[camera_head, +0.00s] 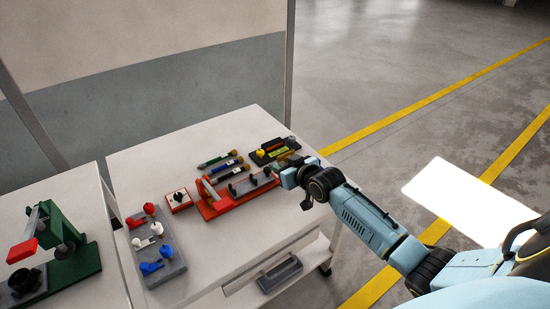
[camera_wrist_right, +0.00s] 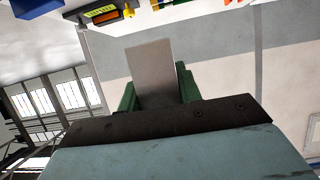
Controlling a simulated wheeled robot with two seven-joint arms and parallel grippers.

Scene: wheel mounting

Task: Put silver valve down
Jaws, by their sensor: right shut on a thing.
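My right gripper (camera_head: 285,178) is over the right edge of the table, close to the right end of the red rack. In the right wrist view, a flat grey piece (camera_wrist_right: 152,75) stands between its green finger pads, and the gripper is shut on it. I cannot tell from its shape whether this is the silver valve. A grey tray (camera_head: 165,275) at the table's front left holds red (camera_head: 150,209), whitish (camera_head: 156,229) and blue (camera_head: 166,251) valve-like parts. My left gripper is not in view.
A red rack (camera_head: 212,207) with dark parts stands mid-table, beside a small red-based box (camera_head: 179,200). Several pen-like tools (camera_head: 218,160) and a black device (camera_head: 268,152) lie behind. A green stand (camera_head: 75,262) is on the left table. The front middle of the table is clear.

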